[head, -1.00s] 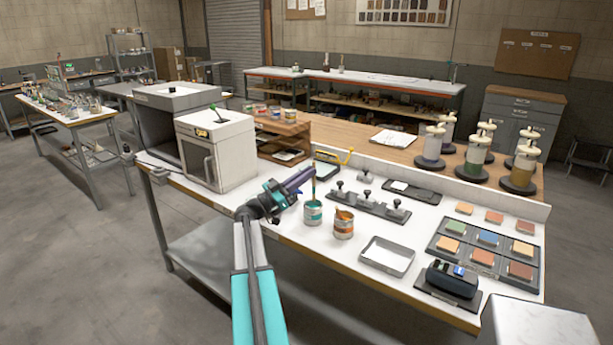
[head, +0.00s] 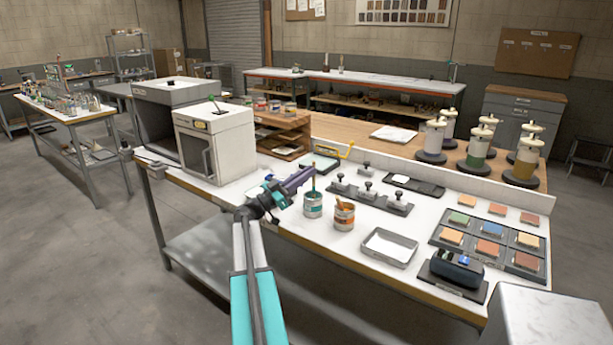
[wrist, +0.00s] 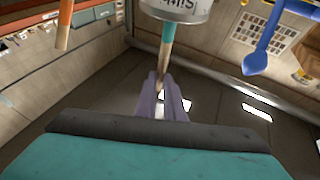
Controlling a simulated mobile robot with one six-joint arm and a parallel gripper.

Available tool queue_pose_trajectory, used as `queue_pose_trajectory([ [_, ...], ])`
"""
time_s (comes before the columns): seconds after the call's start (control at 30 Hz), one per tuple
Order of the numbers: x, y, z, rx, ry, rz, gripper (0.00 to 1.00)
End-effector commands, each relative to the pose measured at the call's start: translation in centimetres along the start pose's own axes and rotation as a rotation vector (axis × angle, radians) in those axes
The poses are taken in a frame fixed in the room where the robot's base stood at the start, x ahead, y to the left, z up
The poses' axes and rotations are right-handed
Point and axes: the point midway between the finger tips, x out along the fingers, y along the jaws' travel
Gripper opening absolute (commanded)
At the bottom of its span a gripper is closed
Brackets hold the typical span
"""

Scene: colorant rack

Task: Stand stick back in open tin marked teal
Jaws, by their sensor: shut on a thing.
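The tin with a teal label (head: 313,206) stands upright on the white bench top. My gripper (head: 304,176) is above it, its purple fingers shut on a thin stick (head: 314,184) with a teal lower part. The stick is nearly upright, its lower end at the tin's mouth; how deep it sits inside is hard to tell. The wrist view also shows the fingers (wrist: 161,98) around the stick (wrist: 167,42), with a labelled white tin (wrist: 180,8) cut off at the top edge.
An orange-labelled tin (head: 343,216) with its own stick stands close on the right. A metal tray (head: 388,248) lies further right, and a black rack with several knobs (head: 368,198) stands behind. A white oven-like box (head: 216,145) stands to the left.

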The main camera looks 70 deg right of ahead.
Motion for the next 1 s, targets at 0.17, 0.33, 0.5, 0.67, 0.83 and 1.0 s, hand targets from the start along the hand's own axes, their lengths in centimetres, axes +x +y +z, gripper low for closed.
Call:
queue_pose_trajectory([
  [0.17,-0.3,-0.01,0.69,0.0,0.0,0.0,0.0],
  [0.33,-0.38,-0.01,0.86,0.001,0.0,0.0,0.0],
  [0.5,-0.39,-0.02,0.86,0.001,0.0,-0.001,0.0],
  [0.67,-0.39,-0.02,0.85,0.001,0.0,-0.001,0.0],
  [0.83,-0.39,-0.03,0.85,0.001,0.0,-0.001,0.31],
  [1.0,-0.4,-0.03,0.86,0.001,0.0,-0.001,0.31],
])
